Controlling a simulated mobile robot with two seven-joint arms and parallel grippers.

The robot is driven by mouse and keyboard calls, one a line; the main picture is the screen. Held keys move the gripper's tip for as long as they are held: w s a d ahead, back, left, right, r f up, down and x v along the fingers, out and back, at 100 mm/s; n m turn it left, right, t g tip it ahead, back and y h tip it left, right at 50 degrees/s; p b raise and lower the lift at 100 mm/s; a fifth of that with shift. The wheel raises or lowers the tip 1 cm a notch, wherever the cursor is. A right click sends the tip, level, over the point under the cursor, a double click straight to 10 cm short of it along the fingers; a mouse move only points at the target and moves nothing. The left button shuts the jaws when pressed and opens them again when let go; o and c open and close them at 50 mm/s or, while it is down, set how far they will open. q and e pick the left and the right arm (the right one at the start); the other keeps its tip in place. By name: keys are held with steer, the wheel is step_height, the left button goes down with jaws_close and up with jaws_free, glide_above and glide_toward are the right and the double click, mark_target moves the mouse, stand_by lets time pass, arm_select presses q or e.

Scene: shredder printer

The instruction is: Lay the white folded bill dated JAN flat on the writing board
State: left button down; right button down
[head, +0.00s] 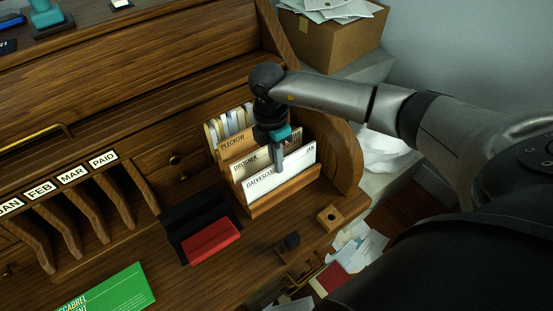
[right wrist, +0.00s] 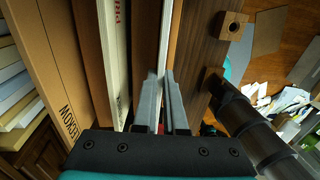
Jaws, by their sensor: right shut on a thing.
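The white folded bill (head: 290,178), with DALVESCO-like lettering and JAN at its right corner, stands upright in the front slot of a wooden letter rack (head: 285,196). My right gripper (head: 280,170) is over the rack, pointing down, its fingers shut on the bill's upper edge. In the right wrist view, the bill (right wrist: 166,35) shows as a thin pale edge between the fingertips (right wrist: 164,85). The wooden writing board (head: 215,285) is the flat desk surface in front. My left gripper is not in view.
More envelopes (head: 238,143) stand behind in the rack. A green booklet (head: 110,290) lies at front left, below labelled slots (head: 72,174).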

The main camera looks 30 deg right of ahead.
step_height(320, 180, up, 7)
steer(key=p, duration=0.7)
steer(key=shift+r, duration=0.1)
steer(key=shift+s, duration=0.1)
